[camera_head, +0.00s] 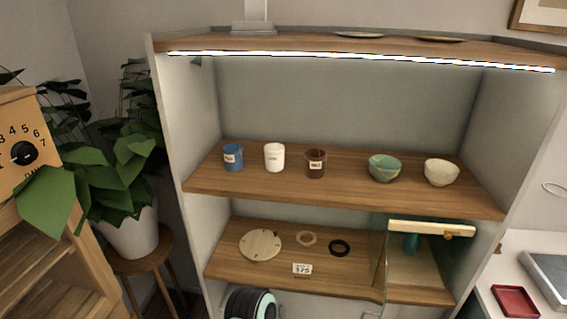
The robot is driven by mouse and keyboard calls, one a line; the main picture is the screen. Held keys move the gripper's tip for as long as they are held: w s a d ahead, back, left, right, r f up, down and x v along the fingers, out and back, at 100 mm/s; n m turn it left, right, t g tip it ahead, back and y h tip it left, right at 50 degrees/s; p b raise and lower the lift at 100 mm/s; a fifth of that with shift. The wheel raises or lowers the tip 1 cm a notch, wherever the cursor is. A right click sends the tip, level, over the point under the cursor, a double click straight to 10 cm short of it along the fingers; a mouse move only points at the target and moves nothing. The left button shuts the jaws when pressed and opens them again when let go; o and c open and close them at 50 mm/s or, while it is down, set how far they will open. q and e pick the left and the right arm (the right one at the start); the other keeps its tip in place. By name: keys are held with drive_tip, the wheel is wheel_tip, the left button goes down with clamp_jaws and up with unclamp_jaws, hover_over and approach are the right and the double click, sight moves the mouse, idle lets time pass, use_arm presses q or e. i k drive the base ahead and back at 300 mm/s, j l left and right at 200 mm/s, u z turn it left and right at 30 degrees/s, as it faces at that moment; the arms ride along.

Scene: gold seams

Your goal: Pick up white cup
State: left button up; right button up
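The white cup (274,157) stands upright on the middle wooden shelf (340,195) of the cabinet. It has a small label on its front. A blue cup (233,157) stands to its left and a dark brown cup (315,163) to its right, both apart from it. Neither of my grippers shows in the head view, and nothing is touching the white cup.
A green bowl (384,168) and a cream bowl (441,172) sit further right on the same shelf. A leafy potted plant (131,228) stands left of the cabinet. The front strip of the middle shelf is clear.

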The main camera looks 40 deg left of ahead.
sight(274, 158)
drive_tip(key=l+u, duration=0.15)
drive_tip(key=u, duration=0.25)
drive_tip(key=l+u, duration=0.15)
drive_tip(key=u, duration=0.25)
drive_tip(key=l+u, duration=0.1)
drive_tip(key=u, duration=0.3)
